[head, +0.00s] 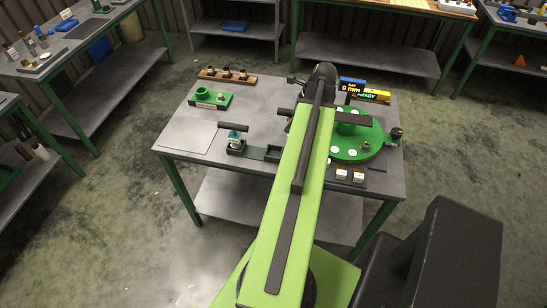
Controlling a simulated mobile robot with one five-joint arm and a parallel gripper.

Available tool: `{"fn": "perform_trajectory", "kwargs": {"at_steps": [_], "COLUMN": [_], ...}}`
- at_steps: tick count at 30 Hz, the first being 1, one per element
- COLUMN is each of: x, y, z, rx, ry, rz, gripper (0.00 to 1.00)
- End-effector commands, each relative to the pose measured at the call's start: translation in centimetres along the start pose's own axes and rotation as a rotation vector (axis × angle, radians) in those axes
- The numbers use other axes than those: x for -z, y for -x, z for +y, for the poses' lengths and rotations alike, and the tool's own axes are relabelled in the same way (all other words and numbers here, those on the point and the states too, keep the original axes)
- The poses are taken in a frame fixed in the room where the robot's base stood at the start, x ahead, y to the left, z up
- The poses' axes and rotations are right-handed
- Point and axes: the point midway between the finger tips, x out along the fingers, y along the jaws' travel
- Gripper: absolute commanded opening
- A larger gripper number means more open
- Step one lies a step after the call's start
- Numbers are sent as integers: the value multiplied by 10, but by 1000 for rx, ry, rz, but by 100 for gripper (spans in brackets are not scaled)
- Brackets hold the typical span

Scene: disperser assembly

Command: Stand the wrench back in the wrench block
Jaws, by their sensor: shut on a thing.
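My green arm reaches from the bottom of the head view up over the middle of the workbench (186,136). My gripper is hidden behind the arm, so its jaws and anything in them do not show. No wrench can be made out for certain. A dark bar (285,111) sticks out on the left of my arm; I cannot tell what it is. A small green block (211,99) with a raised ring and a label stands at the bench's back left. It may be the wrench block, but its label is too small to read.
A green round plate (372,146) with white spots and a display (353,88) stand on the right. A brown rack (228,77) with several fittings is at the back. A dark fixture (258,152) with a crossbar is at the front. The front left corner is clear.

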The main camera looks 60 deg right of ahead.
Motion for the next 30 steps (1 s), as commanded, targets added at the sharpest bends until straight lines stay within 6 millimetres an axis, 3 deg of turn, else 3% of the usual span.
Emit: {"fn": "perform_trajectory", "kwargs": {"at_steps": [3, 9, 14, 22, 25, 30], "x": [31, 40, 24, -20, -32, -39], "y": [14, 16, -14, -75, -88, -92], "z": [-6, -6, -2, 6, 7, 8], "rx": [1, -1, -1, -1, -1, 1], "ry": [-2, 2, 5, 5, 2, 0], "rz": [-4, -5, -5, -5, -5, -5], "gripper": [0, 0, 0, 0, 0, 0]}}
